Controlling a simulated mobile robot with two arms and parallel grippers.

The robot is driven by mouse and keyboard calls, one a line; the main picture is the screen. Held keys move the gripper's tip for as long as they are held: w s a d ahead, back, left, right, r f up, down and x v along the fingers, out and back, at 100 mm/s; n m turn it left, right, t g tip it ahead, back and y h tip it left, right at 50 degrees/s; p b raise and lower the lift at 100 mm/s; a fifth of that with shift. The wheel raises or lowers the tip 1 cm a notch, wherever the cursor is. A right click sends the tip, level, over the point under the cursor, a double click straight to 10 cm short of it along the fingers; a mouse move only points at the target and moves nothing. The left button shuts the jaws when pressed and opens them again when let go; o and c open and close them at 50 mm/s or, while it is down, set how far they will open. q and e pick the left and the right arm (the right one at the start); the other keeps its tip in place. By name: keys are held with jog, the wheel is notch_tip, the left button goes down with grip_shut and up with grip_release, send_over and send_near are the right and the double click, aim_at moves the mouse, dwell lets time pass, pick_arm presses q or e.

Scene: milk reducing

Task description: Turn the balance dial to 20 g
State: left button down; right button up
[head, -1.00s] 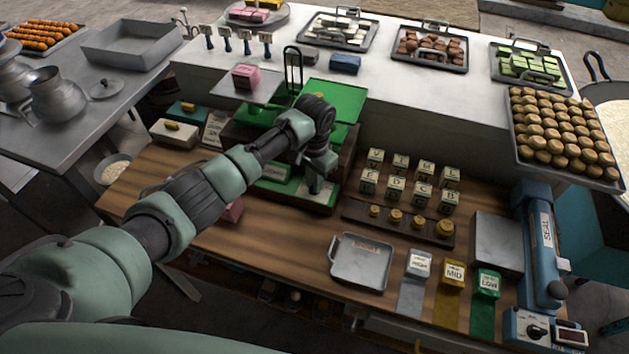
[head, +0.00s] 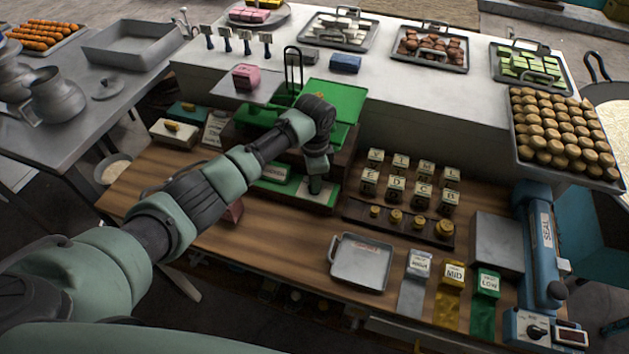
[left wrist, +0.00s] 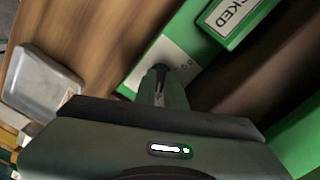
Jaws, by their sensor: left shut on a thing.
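The green balance (head: 262,113) stands on the wooden bench, with a pink block (head: 246,76) on its left pan. Its white dial plate (left wrist: 148,70) shows in the left wrist view, with small marks at the right of my finger. A green block with a label ending in "KED" (left wrist: 229,17) is beside the plate. My left gripper (head: 316,186) points down at the front right of the balance base, shut on the dial. The dial itself is mostly hidden by the fingers, and its reading is too small to tell. My right gripper is not in view.
Lettered cubes (head: 394,190) and a dark rack of brass weights (head: 396,218) stand right of the balance. A square metal tray (head: 360,262) lies in front, beside HIGH, MID and LOW blocks (head: 453,274). The blue sealer (head: 541,245) is at far right.

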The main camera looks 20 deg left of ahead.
pick_arm(q)
jog(key=shift+w+r, duration=0.1)
dwell(0.3)
jog(key=c, duration=1.5)
grip_release()
notch_tip(320, 180, up, 6)
jog(key=shift+r+b, duration=0.25)
jog(key=shift+b, duration=0.95)
jog(key=shift+r, duration=0.6)
